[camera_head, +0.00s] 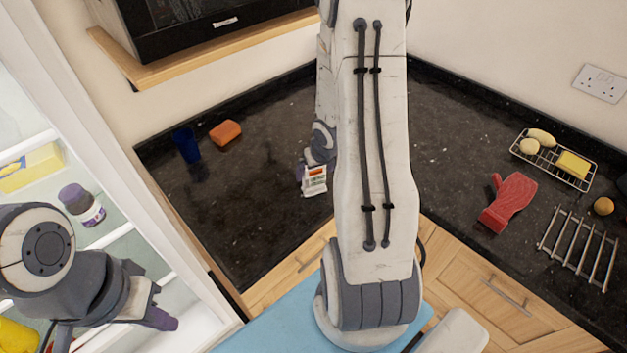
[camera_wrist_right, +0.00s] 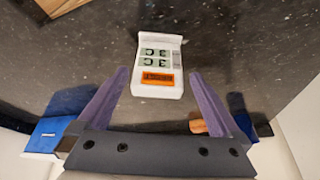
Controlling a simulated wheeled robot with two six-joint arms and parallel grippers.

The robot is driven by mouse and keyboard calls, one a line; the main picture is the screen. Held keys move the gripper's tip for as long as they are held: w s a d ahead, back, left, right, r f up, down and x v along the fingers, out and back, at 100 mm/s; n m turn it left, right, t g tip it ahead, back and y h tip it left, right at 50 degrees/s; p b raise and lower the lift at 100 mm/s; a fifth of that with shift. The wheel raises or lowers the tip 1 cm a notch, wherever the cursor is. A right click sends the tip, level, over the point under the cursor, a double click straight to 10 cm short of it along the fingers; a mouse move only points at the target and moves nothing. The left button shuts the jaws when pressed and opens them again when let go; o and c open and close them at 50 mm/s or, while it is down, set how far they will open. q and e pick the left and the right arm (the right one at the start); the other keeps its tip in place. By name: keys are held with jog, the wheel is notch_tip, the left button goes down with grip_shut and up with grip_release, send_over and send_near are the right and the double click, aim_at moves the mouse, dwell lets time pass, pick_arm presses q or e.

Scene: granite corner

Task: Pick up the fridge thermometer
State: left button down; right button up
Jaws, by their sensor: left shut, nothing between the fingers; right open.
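The fridge thermometer (camera_head: 315,181) is a small white device with an orange label, on the dark granite counter beside my right arm. In the right wrist view the thermometer (camera_wrist_right: 158,60) shows two displays reading 3 C and an orange strip. In the head view my right arm hides most of this gripper. My left gripper (camera_head: 160,318) is shut and empty, in front of the open fridge shelves.
A blue cup (camera_head: 187,145) and an orange sponge (camera_head: 225,133) stand left of the thermometer. A red mitt (camera_head: 508,202), a wire rack (camera_head: 583,182) with food and a metal rack (camera_head: 579,248) lie on the right. A jar (camera_head: 83,206) stands in the fridge.

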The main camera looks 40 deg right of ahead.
aim_at(312, 179)
jog(key=b+x, duration=0.1)
jog(key=x, duration=0.6)
jog(key=shift+w+d+f, duration=0.2)
jog(key=shift+w, duration=0.1)
jog(key=c, duration=1.1)
